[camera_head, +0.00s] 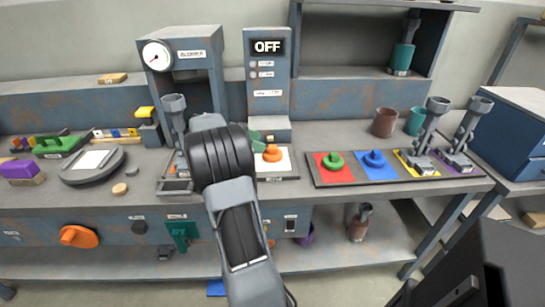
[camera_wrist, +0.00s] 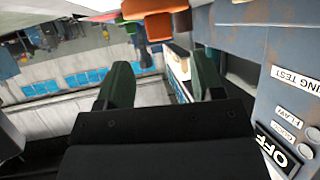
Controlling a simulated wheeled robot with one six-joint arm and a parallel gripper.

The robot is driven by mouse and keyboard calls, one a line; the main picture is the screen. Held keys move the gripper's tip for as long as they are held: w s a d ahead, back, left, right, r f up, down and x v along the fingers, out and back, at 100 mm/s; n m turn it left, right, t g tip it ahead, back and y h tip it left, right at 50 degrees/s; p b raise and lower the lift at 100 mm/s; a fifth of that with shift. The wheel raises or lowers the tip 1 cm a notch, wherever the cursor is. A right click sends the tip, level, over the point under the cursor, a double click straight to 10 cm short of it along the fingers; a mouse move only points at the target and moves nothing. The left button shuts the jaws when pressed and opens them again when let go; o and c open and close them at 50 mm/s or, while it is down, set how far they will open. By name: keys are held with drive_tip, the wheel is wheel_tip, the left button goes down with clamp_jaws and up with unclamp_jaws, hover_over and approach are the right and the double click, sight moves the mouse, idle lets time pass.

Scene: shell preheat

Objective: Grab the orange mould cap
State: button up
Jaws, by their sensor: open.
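The orange mould cap (camera_head: 272,153), with a round knob on top, sits on a white-topped plate (camera_head: 285,165) in front of the grey station with the OFF display.
The OFF station (camera_head: 268,85) stands right behind the cap. A tray (camera_head: 312,178) with coloured squares, a green cap (camera_head: 333,160) and a blue cap (camera_head: 375,158) lies to the right. A gauge press (camera_head: 182,60) stands to the left. Brown and teal cups are at the back right.

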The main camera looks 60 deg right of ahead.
sight(271, 146)
drive_tip(key=x, duration=0.5)
drive_tip(key=shift+w+f, duration=0.1)
drive_tip(key=shift+a, duration=0.1)
drive_tip(key=c, duration=1)
